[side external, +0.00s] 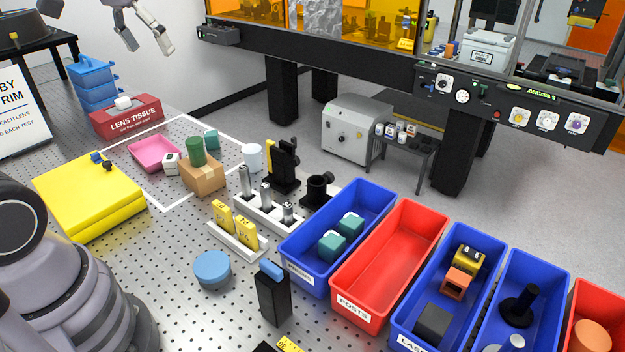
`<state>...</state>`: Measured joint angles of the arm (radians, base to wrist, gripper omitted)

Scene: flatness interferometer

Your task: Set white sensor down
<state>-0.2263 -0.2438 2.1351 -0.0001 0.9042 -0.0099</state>
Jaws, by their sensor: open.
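My gripper (149,44) is at the top left of the side external view, high above the bench. Its fingers are spread apart with nothing between them. A small white block with a dark mark, which looks like the white sensor (171,163), sits inside the white outline between a pink tray (154,152) and a cardboard box (204,178). It is well below my gripper and apart from it. I cannot tell whether the block touches the tray or the box.
A green cylinder (195,151) stands on the cardboard box. A white cup (252,157) and teal block (211,139) are nearby. The lens tissue box (126,117) is behind, a yellow case (89,193) at left. Blue and red bins (389,264) line the right.

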